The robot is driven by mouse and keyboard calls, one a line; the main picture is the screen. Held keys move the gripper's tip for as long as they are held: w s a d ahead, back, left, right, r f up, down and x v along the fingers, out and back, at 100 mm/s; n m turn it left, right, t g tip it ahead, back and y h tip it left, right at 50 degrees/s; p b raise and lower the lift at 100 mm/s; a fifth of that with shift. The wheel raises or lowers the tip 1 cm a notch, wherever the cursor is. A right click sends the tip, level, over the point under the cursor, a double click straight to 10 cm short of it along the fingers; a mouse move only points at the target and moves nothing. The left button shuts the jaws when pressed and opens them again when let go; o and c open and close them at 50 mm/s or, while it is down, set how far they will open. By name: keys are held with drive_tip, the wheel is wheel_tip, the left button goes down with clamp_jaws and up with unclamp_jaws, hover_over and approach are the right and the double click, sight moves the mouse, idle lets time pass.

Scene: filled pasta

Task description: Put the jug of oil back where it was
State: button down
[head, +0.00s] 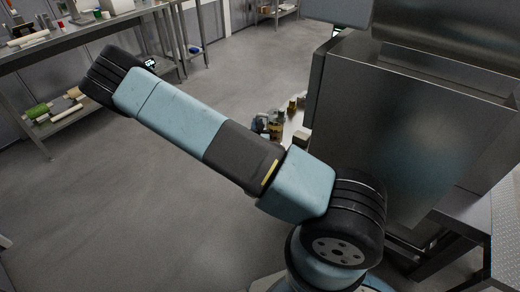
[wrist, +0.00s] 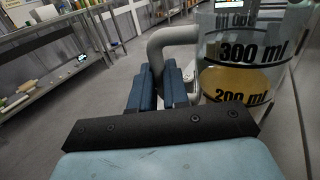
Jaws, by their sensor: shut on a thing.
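The jug of oil (wrist: 238,80) is a clear measuring jug with black marks reading 300 ml and 200 ml, and yellow oil inside. My gripper (wrist: 160,80) has blue fingers shut on the jug's grey handle, at the left of the jug. The fingers partly hide the lower handle.
A steel bench (head: 100,28) with a lower shelf stands at the upper left. A large steel machine (head: 415,140) fills the right. Several small jars (head: 276,128) stand on a pale surface beside it, partly behind my arm. The grey floor (head: 110,215) is open.

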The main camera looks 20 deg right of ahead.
drive_tip(key=s+r+m+g+h, duration=0.2)
drive_tip(key=s+r+m+h, duration=0.1)
drive_tip(key=s+h, duration=0.1)
drive_tip(key=shift+w+a+f, duration=0.4)
drive_tip(key=shift+w+f, duration=1.85)
drive_tip(key=shift+w+a+f, duration=0.35)
drive_tip(key=shift+w+f, duration=1.85)
drive_tip(key=shift+w, duration=0.05)
drive_tip(key=shift+w+a+f, duration=0.4)
drive_tip(key=shift+w+f, duration=1.85)
drive_tip(key=shift+f, duration=0.15)
drive_tip(key=c, duration=1.1)
unclamp_jaws()
